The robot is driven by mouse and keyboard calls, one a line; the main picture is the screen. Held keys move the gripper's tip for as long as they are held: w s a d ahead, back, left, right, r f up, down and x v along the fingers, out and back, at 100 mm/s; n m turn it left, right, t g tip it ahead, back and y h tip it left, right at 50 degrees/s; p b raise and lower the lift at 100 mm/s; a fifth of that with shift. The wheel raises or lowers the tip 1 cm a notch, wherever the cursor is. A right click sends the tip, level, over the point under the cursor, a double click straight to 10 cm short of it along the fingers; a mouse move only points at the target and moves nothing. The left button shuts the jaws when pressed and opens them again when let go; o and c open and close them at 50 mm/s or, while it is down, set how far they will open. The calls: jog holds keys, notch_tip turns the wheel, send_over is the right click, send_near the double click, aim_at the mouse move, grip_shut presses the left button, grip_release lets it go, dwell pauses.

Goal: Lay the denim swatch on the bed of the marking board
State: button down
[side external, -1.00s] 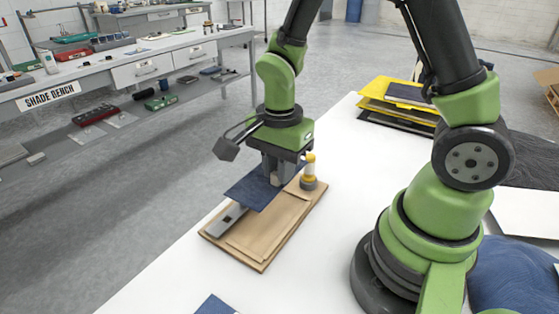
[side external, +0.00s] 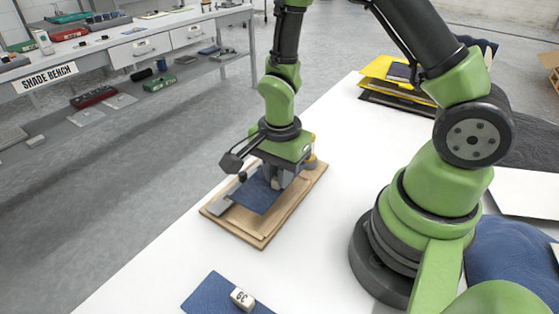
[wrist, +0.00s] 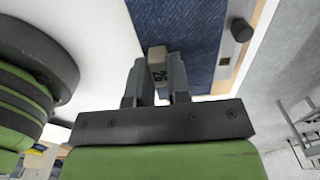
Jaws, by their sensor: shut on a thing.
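The denim swatch (side external: 256,195) is a dark blue sheet over the marking board (side external: 236,230), a tan board with a grey strip along its left end. My gripper (side external: 273,183) is directly above the swatch's right part. In the wrist view, my gripper (wrist: 157,75) is shut on a small pale block (wrist: 158,56) with dark marks, and the swatch (wrist: 185,35) extends under and beyond it. The swatch looks flat and very low over the bed; whether it touches everywhere cannot be told. The board's edge (wrist: 262,18) shows beyond it.
A second blue swatch (side external: 205,292) with a numbered pale block (side external: 242,298) lies at the table's front. A yellow-topped post (side external: 312,158) stands at the board's far end, partly hidden by my gripper. Yellow and dark sheets (side external: 385,75) are stacked farther back. White table (side external: 330,215) is clear between.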

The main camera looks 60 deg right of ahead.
aim_at(279, 203)
jog(key=shift+f, duration=2.3)
jog(key=c, duration=1)
grip_release()
